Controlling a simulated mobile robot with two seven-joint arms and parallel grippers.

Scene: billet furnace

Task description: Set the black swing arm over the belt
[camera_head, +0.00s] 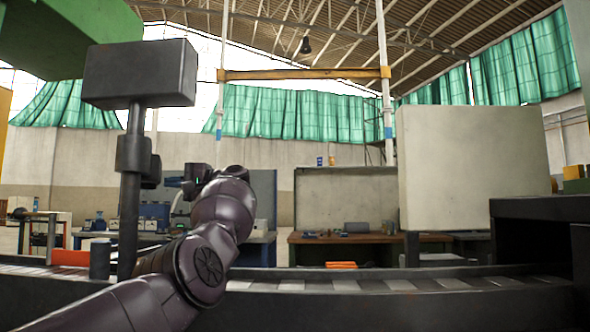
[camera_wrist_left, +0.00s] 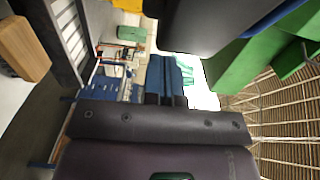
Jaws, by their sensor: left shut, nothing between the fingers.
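A black post (camera_head: 130,200) carries a big black box (camera_head: 140,72) on top and a smaller dark clamp partway up. It stands at the left by the near edge of the belt (camera_head: 345,286). I cannot tell for sure which part is the swing arm. My left gripper (camera_head: 174,182) is raised just right of the post, pointing left, shut and empty. Its fingers also show in the left wrist view (camera_wrist_left: 166,98). A dark block, probably the same box, fills the top of that view (camera_wrist_left: 210,22). My right gripper is not in view.
A pale panel (camera_head: 472,155) and a dark housing (camera_head: 535,245) stand at the right end of the belt. A green machine part (camera_head: 65,38) hangs at upper left. Orange pieces (camera_head: 70,257) show along the belt's far side. Workbenches (camera_head: 350,248) stand behind.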

